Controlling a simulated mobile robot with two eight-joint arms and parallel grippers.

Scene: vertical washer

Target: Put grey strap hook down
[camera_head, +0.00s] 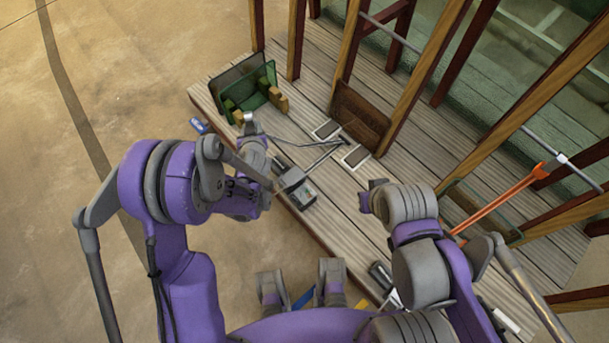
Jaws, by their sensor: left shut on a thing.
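My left gripper (252,128) is over the near edge of the wooden deck, by the green box. It is shut on what looks like the grey strap hook (305,143), a thin grey rod that reaches right across the planks. The grip itself is small and partly hidden by my wrist. My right gripper (371,196) is above the deck at the middle right, apart from the rod. Its fingers are too small and partly hidden to show whether they are open.
The wooden deck (432,148) has bare planks on the right. A green box (250,90) stands at its far left end, and a grey device (297,188) lies at the near edge.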

